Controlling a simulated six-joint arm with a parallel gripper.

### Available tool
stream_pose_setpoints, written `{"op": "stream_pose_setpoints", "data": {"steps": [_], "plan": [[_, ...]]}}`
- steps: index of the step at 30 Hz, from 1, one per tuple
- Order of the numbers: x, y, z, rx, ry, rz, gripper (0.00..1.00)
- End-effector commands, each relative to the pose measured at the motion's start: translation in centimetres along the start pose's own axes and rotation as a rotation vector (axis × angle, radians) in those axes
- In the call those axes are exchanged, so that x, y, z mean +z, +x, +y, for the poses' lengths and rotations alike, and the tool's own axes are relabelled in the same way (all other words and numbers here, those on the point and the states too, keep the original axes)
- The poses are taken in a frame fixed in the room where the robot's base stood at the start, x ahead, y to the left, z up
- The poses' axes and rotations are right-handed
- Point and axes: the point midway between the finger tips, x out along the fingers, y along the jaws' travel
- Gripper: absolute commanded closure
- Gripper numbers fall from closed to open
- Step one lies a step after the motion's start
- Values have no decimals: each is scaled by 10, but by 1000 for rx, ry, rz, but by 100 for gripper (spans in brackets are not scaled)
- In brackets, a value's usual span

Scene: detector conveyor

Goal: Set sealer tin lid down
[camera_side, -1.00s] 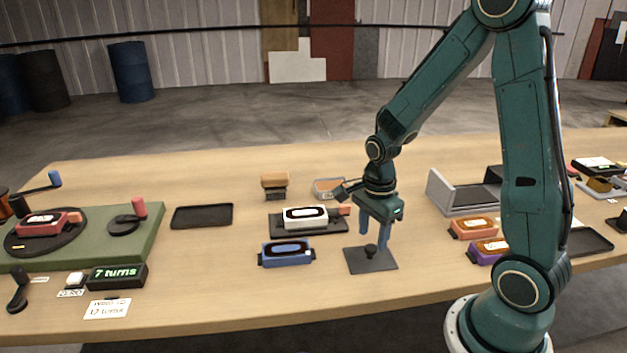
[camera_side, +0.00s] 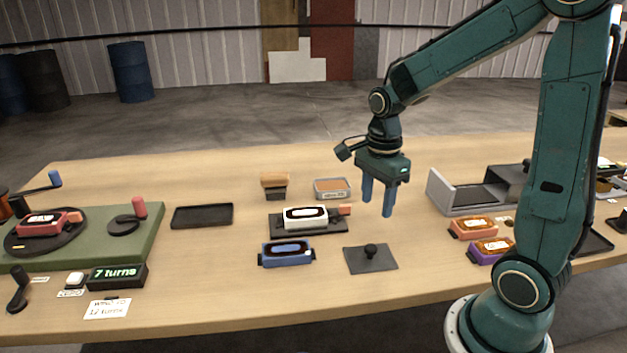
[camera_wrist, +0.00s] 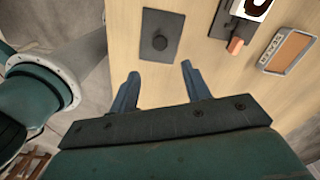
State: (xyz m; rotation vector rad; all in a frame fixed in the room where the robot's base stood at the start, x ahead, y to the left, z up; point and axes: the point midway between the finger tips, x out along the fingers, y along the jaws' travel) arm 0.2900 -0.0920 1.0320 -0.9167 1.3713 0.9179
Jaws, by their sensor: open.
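The sealer tin lid (camera_side: 352,262) is a dark flat square plate with a round black knob (camera_side: 370,250) in its middle. It lies flat on the table at the front, right of the blue case; the wrist view shows it too (camera_wrist: 149,24). My gripper (camera_side: 377,208) is open and empty above and behind the lid, clear of the knob. In the wrist view the fingers (camera_wrist: 160,70) are spread with nothing between them. The open sealer tin (camera_side: 332,195), a small grey tray with orange-brown contents, stands behind; it also shows in the wrist view (camera_wrist: 288,52).
A white case (camera_side: 305,224) sits on a dark stand left of the lid, and a blue case (camera_side: 287,259) lies in front of it. Orange (camera_side: 470,232) and purple (camera_side: 486,257) cases lie to the right, before a grey bin (camera_side: 452,205). A black tray (camera_side: 202,216) lies left.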

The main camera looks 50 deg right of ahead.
Motion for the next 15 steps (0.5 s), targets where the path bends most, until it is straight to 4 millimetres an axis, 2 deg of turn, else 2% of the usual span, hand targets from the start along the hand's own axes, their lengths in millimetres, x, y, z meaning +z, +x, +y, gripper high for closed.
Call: {"op": "stream_pose_setpoints", "data": {"steps": [15], "plan": [[2,-3,2,-9,-29,-1,52]]}}
